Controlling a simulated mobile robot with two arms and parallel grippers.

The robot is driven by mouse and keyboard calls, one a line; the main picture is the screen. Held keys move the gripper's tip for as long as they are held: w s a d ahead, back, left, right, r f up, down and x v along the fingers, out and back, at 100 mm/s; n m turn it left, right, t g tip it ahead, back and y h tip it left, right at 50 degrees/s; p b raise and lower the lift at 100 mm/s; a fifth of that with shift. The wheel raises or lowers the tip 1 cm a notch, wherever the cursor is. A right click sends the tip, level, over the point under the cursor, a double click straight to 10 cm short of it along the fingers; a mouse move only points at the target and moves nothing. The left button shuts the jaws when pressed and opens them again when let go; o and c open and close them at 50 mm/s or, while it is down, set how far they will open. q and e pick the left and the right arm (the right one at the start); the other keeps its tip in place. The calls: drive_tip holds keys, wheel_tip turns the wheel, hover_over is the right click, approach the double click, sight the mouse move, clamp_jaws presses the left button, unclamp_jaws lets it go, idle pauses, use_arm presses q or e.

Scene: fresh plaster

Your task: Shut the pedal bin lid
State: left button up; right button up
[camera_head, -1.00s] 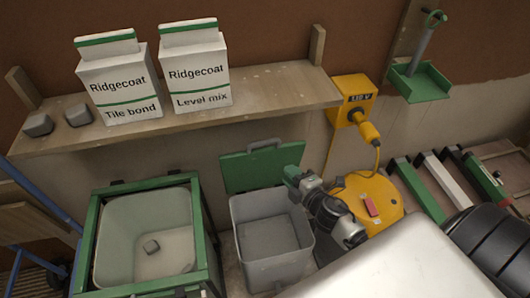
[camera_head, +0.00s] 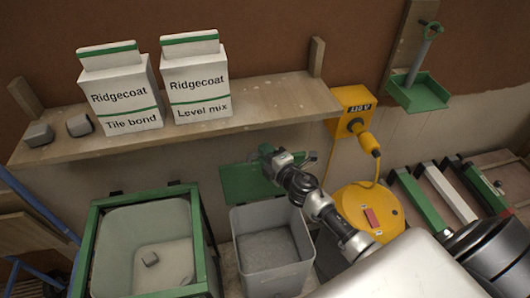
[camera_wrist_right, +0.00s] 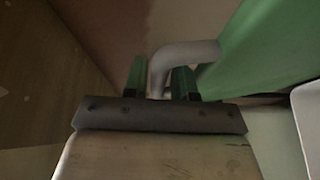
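The grey pedal bin (camera_head: 272,270) stands open on the floor, its inside in view. Its green lid (camera_head: 238,184) stands up behind the bin, by the wall. My right gripper (camera_head: 268,152) is at the lid's top edge in the head view and covers the lid's handle there. In the right wrist view, the bent grey handle (camera_wrist_right: 180,53) passes between the two green fingertips (camera_wrist_right: 160,82), close against both, so the gripper looks shut on it. The green lid (camera_wrist_right: 262,50) fills the upper right of that view. My left gripper is not in view.
A green-framed tub (camera_head: 93,240) stands left of the bin. A yellow round reel (camera_head: 372,210) sits close on its right.

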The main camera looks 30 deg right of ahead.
drive_tip(key=shift+w, duration=0.2)
clamp_jaws()
idle(0.3)
